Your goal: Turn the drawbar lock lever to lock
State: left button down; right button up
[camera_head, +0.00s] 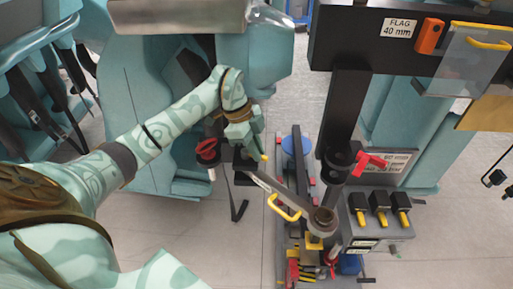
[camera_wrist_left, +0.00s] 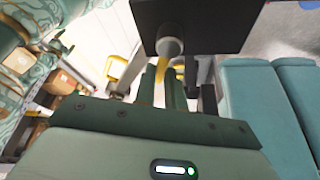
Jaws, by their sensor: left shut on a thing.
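In the left wrist view, the gripper fingers (camera_wrist_left: 164,90) close around a yellow part below a grey round end (camera_wrist_left: 168,46) on a dark block. The lever's exact angle is hard to tell. My right gripper is not in view.
A red lever (camera_head: 370,163) sits beside a dark post (camera_head: 345,120). Black units with yellow tips (camera_head: 380,205) stand at the right.

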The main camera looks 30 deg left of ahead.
pick_arm(q)
jog(key=shift+s+r+m+g+p, duration=0.15)
jog(key=shift+s+m+g+p, duration=0.1)
jog(key=shift+m+p, duration=0.4)
jog(key=shift+s+r+m+g+p, duration=0.1)
jog(key=shift+m+g+p, duration=0.15)
jog(key=shift+m+p, duration=0.35)
jog(key=m+p, duration=0.1)
jog(key=m, duration=0.1)
jog(key=s+m+g, duration=0.1)
jog(key=m, duration=0.1)
jog(key=shift+a+y+p, duration=0.15)
jog(key=shift+y+p, duration=0.15)
jog(key=shift+p, duration=0.1)
jog(key=m, duration=0.1)
jog(key=m+g+p, duration=0.1)
jog(key=m, duration=0.1)
jog(key=shift+s+a+m+g+y+p, duration=0.2)
jog(key=shift+s+m+g+y+p, duration=0.05)
jog(key=shift+s+g+y+p, duration=0.1)
jog(key=shift+s+a+f+m+g+y+p, duration=0.15)
jog(key=shift+m+p, duration=0.1)
jog(key=shift+m, duration=0.4)
jog(key=shift+s+a+r+m+g+y+p, duration=0.1)
jog(key=shift+m+g+y+p, duration=0.1)
jog(key=shift+m, duration=0.4)
jog(key=shift+s+a+f+m+g+y+p, duration=0.15)
jog(key=shift+m+p, duration=0.1)
jog(key=shift+m, duration=0.4)
